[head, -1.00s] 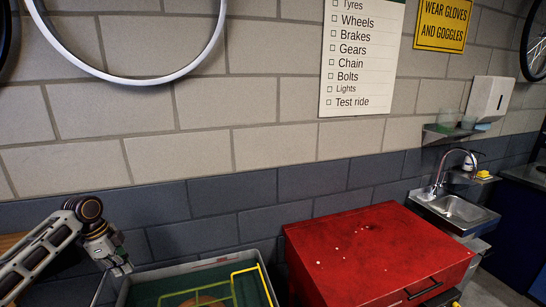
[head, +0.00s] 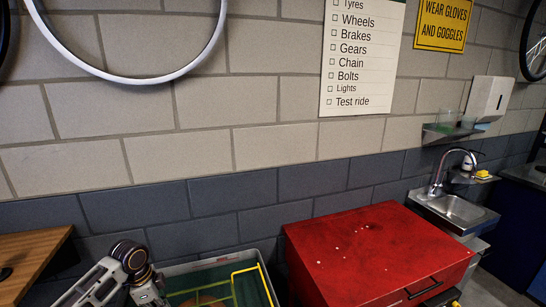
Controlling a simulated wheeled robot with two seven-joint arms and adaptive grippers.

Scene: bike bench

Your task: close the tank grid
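The tank (head: 264,277) is a grey-rimmed open box at the bottom of the head view, with a dark green inside, and its lower part is cut off by the picture edge. The yellow grid (head: 234,285) shows as thin bars in the tank, with a thicker yellow bar at its right end. A round brown thing shows partly beneath the bars. My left arm (head: 128,262) comes in at the bottom left, beside the tank's left end. Its gripper fingers are below the picture edge. My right gripper is not in view.
A red cabinet (head: 375,250) with a black handle stands right of the tank. A wooden bench top (head: 28,262) is at the left. A steel sink (head: 455,208) is at the far right. A block wall closes off the back.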

